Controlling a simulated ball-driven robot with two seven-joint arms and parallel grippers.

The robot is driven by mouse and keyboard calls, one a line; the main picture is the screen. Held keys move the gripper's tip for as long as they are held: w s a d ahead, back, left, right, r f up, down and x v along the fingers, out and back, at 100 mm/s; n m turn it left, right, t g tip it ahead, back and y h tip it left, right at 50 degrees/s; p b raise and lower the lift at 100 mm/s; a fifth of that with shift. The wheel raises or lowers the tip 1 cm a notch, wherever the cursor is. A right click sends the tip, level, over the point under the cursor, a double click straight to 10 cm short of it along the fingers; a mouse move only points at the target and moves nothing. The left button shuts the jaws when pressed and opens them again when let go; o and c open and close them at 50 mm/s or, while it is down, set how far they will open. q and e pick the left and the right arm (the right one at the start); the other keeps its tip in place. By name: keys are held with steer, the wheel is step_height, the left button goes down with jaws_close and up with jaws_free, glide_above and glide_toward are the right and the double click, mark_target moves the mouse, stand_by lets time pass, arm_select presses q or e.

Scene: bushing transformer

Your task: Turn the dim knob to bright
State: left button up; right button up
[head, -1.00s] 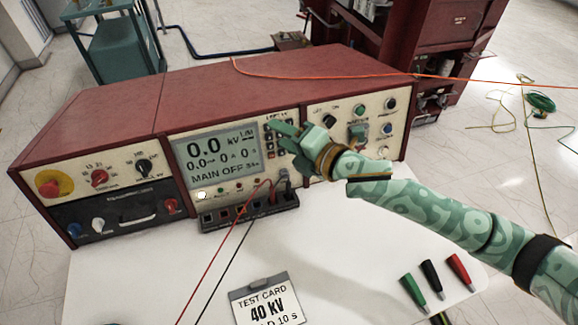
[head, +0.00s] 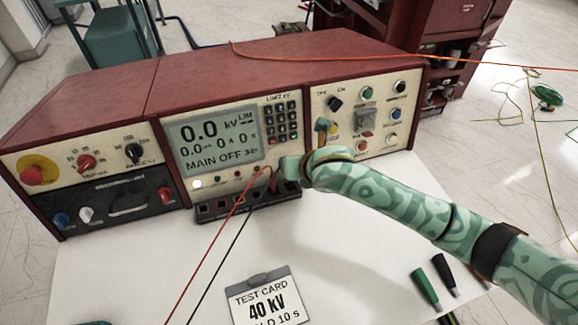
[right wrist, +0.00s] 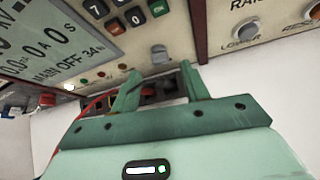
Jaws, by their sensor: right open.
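A grey knob (right wrist: 159,53) sits on the cream panel below the keypad in the right wrist view, beyond and between my fingers. I cannot read a dim or bright label beside it. My right gripper (right wrist: 160,82) is open and empty, its two fingers pointing toward the panel's lower edge. In the head view my right gripper (head: 285,168) is at the lower right of the display (head: 214,143) and hides the knob. The display reads 0.0 kV and MAIN OFF. Only a teal sliver shows at the bottom left edge; I do not see my left gripper.
Red and black leads (head: 212,257) run from the socket strip (head: 247,208) below the display, close to my right gripper. A test card (head: 264,300) and coloured probes (head: 428,289) lie on the white table (head: 130,270). An orange wire (head: 420,62) crosses above the console (head: 250,70).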

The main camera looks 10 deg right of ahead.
steer(key=b+x, duration=0.2)
steer(key=x, duration=0.3)
arm_select(q)
steer(key=shift+s+f, duration=0.25)
steer(key=shift+f, duration=0.4)
steer(key=shift+s+f, duration=0.2)
steer(key=shift+f, duration=0.4)
arm_select(e)
steer(key=shift+r, duration=0.1)
